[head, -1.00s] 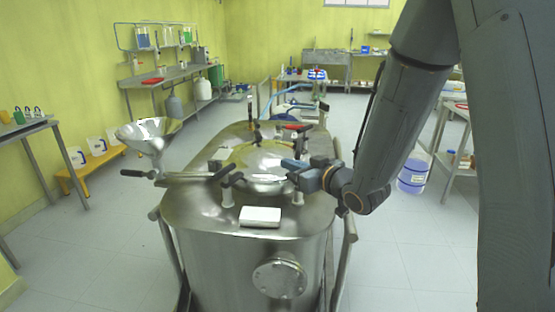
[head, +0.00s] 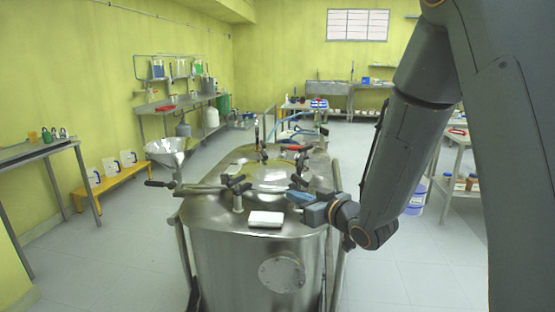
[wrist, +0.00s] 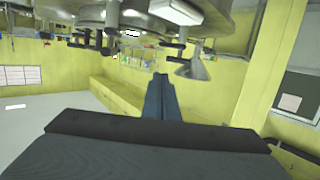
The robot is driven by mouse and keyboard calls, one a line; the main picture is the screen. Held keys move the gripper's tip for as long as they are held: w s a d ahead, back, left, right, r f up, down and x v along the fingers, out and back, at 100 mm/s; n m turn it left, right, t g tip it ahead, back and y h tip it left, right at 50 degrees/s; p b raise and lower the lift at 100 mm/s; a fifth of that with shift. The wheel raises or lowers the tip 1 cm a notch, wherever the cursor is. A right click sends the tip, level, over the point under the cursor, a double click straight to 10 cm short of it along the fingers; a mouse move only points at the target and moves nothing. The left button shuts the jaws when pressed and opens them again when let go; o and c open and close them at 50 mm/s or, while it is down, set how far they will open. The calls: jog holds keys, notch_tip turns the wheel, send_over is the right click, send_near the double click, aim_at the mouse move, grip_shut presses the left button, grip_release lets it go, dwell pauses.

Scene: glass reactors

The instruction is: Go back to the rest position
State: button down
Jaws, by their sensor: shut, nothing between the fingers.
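My gripper (head: 298,198) is at the right side of the steel reactor's top, in front of the round lid in the head view. In the wrist view its two blue-grey fingers (wrist: 161,98) lie together, with nothing between them. The steel reactor (head: 215,255) stands in the middle of the head view, with a domed lid (head: 268,178) and several black-handled clamps. In the wrist view the picture is upside down and the reactor's top (wrist: 235,25) shows at the upper edge. I cannot tell whether the fingers touch the reactor.
A white block (head: 266,219) lies on the reactor's front top. A metal funnel (head: 173,152) and a long handle stick out at its left. A steel table (head: 40,150) and a yellow bench (head: 110,186) stand left. A blue-white bucket (head: 416,200) is on the right. The floor at front left is clear.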

jog(key=s+d+f+m+g+h, duration=0.35)
jog(key=d+f+h, duration=0.25)
jog(key=d, duration=0.3)
jog(key=s+d+f+m+g+h, duration=0.1)
jog(key=s+g, duration=0.3)
jog(key=s, duration=0.8)
jog(key=s+d+f+m+g+h, duration=0.1)
jog(key=s+d+g, duration=0.3)
jog(key=s, duration=0.9)
jog(key=shift+d+f+m+g+h, duration=0.2)
jog(key=shift+f+m+g+h, duration=0.2)
jog(key=shift+f+m+g, duration=0.2)
jog(key=shift+s+r, duration=0.1)
